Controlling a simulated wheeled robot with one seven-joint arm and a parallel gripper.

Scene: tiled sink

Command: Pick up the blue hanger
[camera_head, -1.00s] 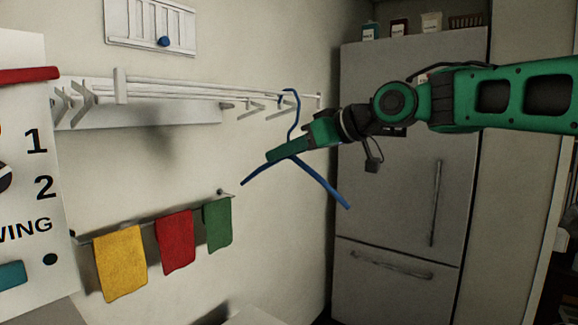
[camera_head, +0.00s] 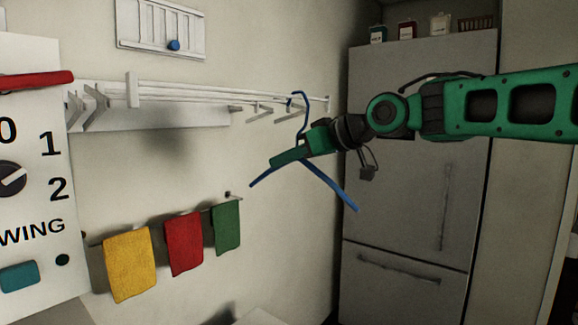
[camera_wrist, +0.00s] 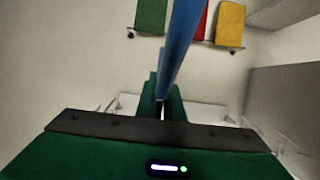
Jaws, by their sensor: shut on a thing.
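The blue hanger (camera_head: 329,187) has a curved hook and two sloping arms. Its hook is at the white wall rack (camera_head: 190,90) in the head view; I cannot tell whether it rests on a rail. My gripper (camera_head: 285,158) is shut on the hanger just below the hook. In the wrist view the hanger (camera_wrist: 180,45) runs as a blue bar from the top edge down to between my green fingers (camera_wrist: 161,98). The fingers hide the gripped part.
Yellow (camera_head: 130,265), red (camera_head: 183,243) and green (camera_head: 227,228) towels hang on a rail below the rack. A grey fridge (camera_head: 400,215) stands behind my arm. A white panel with a dial (camera_head: 10,180) is at the left edge. A blue-knobbed panel (camera_head: 160,28) is above the rack.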

